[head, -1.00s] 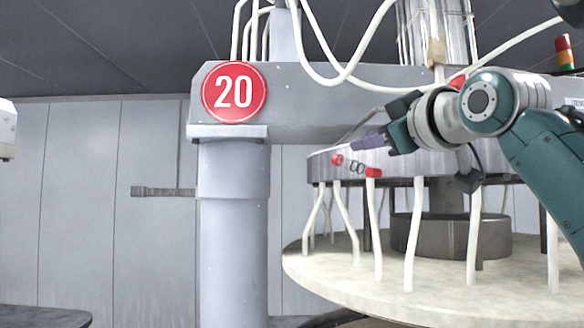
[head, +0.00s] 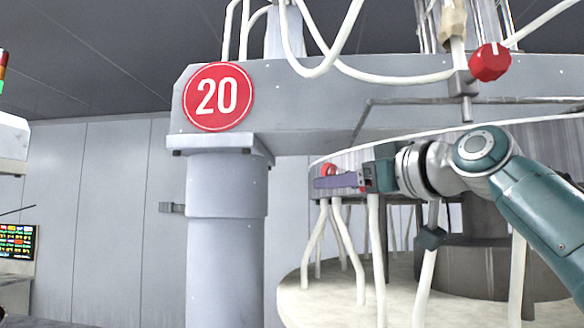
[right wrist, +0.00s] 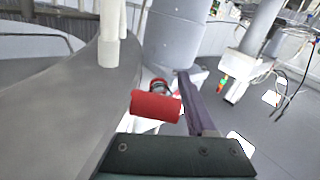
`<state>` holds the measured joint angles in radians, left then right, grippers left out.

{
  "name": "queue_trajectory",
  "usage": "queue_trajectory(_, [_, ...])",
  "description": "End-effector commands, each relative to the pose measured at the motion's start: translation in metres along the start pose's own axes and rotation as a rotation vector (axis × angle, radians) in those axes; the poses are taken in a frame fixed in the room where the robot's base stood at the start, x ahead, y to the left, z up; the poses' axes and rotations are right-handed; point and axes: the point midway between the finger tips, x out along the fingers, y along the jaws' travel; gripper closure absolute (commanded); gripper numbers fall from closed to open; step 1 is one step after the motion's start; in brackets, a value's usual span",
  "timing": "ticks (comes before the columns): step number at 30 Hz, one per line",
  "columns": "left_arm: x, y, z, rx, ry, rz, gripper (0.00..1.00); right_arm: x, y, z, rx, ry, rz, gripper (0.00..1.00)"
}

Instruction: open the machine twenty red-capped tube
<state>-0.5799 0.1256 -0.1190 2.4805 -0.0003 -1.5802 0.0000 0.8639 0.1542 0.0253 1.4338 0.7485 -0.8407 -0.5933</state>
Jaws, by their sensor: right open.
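The machine bears a red round sign with a white 20 (head: 217,96). A red fitting (head: 328,169) sits on the rim of its round head, partly behind my right gripper (head: 326,182). Only one finger shows clearly in the wrist view. My left gripper is not in view.
A red knob (head: 490,62) hangs on a pipe above my right arm. White tubes (head: 376,250) run down from the rim to the pale round platen (head: 330,300). A grey column (head: 227,240) stands left of it. A lit screen (head: 18,242) is at far left.

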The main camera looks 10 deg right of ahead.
Motion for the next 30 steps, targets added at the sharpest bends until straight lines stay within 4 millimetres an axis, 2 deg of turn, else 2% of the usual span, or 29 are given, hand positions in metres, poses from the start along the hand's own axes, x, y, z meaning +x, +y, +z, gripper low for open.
queue_trajectory(6, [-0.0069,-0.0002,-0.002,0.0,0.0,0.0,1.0,0.0115,-0.0008,-0.0001,-0.001,-0.001,-0.001,0.43])
queue_trajectory(14, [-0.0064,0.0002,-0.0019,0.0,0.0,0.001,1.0,0.0123,-0.0009,0.001,-0.001,0.0,0.0,0.43])
queue_trajectory(30, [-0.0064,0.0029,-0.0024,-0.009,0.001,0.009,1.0,0.012,-0.0006,0.001,-0.001,-0.001,0.0,1.0])
